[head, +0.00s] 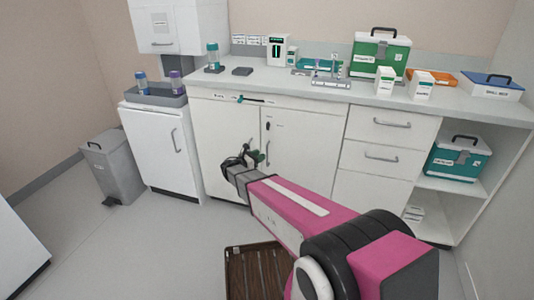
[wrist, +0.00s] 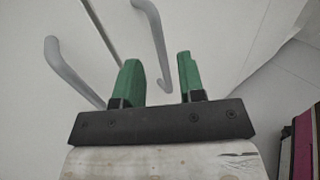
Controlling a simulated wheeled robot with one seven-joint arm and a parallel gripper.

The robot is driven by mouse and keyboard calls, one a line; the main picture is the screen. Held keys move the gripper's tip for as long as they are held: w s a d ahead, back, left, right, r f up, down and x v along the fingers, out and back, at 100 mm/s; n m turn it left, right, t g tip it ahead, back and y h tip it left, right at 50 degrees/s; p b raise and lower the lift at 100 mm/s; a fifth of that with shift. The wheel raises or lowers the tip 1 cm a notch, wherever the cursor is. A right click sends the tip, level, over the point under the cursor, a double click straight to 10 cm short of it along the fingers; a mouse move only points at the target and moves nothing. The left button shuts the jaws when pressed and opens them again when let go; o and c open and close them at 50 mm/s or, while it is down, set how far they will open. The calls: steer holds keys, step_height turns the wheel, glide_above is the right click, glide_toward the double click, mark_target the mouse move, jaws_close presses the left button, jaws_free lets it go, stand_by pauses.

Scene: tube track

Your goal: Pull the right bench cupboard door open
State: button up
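The right bench cupboard door (head: 299,158) is white and looks shut, with a grey vertical bar handle (head: 268,152) near its left edge. My gripper (head: 256,154) is open in front of the cupboard, close to this handle. In the wrist view, the green fingers (wrist: 158,70) are apart. The right door's handle (wrist: 155,38) shows in the gap between them, its end low in the gap. I cannot tell whether the handle is at finger depth; no grip shows. The left door (head: 216,125) has its own handle (wrist: 68,72), left of the seam and outside the fingers.
Drawers (head: 388,130) stand to the right. A brown slatted crate (head: 255,272) is on the floor below my arm.

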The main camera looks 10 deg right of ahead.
steer(key=shift+x, duration=2.8)
steer(key=shift+a, duration=0.1)
jaws_close()
